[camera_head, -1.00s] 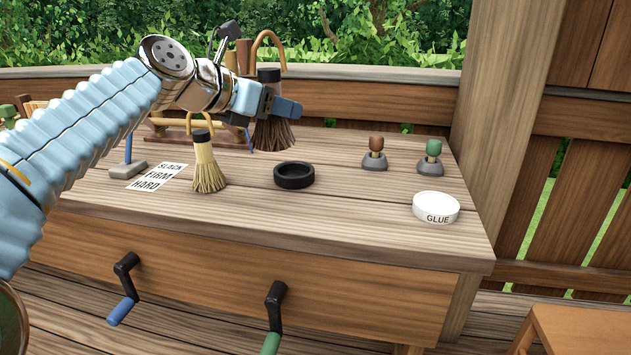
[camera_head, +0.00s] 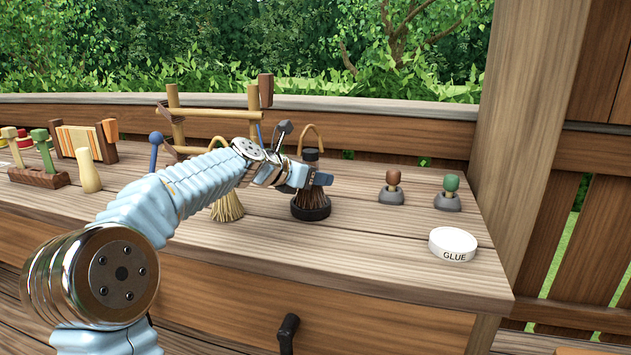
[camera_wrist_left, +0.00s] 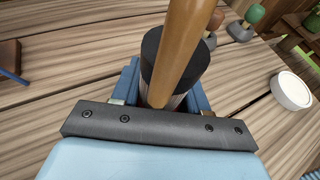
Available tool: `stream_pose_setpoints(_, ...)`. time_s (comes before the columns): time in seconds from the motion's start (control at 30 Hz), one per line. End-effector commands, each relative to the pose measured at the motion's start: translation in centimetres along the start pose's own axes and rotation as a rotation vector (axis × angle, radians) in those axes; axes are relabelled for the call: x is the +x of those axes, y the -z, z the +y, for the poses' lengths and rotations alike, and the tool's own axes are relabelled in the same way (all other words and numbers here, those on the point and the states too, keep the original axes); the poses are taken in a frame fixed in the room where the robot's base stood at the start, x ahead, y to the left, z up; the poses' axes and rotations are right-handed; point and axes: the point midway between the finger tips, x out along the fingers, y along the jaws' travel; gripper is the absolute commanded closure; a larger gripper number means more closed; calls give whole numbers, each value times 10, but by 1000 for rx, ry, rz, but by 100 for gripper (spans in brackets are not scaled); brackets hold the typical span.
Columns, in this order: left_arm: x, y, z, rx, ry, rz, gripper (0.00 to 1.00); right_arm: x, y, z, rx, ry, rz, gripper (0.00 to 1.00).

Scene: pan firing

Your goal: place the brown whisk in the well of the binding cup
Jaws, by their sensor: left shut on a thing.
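The brown whisk (camera_head: 310,194) has dark brown bristles, a black collar and a bent tan loop on top. It stands about upright with its bristle end at the black binding cup (camera_head: 311,213), inside the rim as far as the head view shows. My left gripper (camera_head: 322,179) is shut on the whisk's collar, just above the cup. In the left wrist view the whisk's collar (camera_wrist_left: 190,62) and tan loop show between the blue fingers, and the cup is hidden. My right gripper is in neither view.
A pale straw whisk (camera_head: 228,207) stands left of the cup, partly behind my arm. Brown (camera_head: 393,178) and green (camera_head: 451,183) knobs on grey bases and a white GLUE tin (camera_head: 453,243) are to the right. A wooden rack (camera_head: 215,116) stands behind. The bench around the cup's front is clear.

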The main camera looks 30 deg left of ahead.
Motion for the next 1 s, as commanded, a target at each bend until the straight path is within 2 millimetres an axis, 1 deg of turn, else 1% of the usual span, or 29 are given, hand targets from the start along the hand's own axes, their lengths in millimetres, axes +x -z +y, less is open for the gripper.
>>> stream_pose_setpoints(0.03, 2, 5, 1, -1, -2, 0, 88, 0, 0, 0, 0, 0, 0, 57)
stream_pose_setpoints(0.1, 4, 10, 0, 0, -1, -1, 88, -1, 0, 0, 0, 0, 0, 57)
stream_pose_setpoints(0.33, 4, 10, 0, 2, -1, -3, 88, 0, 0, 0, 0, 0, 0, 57)
stream_pose_setpoints(0.47, 5, 14, 0, 1, -1, -2, 88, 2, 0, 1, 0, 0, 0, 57)
stream_pose_setpoints(0.5, 5, 13, 0, 1, -1, -2, 52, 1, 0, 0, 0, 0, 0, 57)
stream_pose_setpoints(0.63, 5, 13, 0, 1, -1, -2, 32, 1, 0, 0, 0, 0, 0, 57)
stream_pose_setpoints(0.9, 5, 12, 0, 1, -1, -2, 31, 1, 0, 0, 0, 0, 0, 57)
stream_pose_setpoints(1.0, 1, 10, 0, 2, -2, -2, 31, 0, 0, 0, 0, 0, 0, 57)
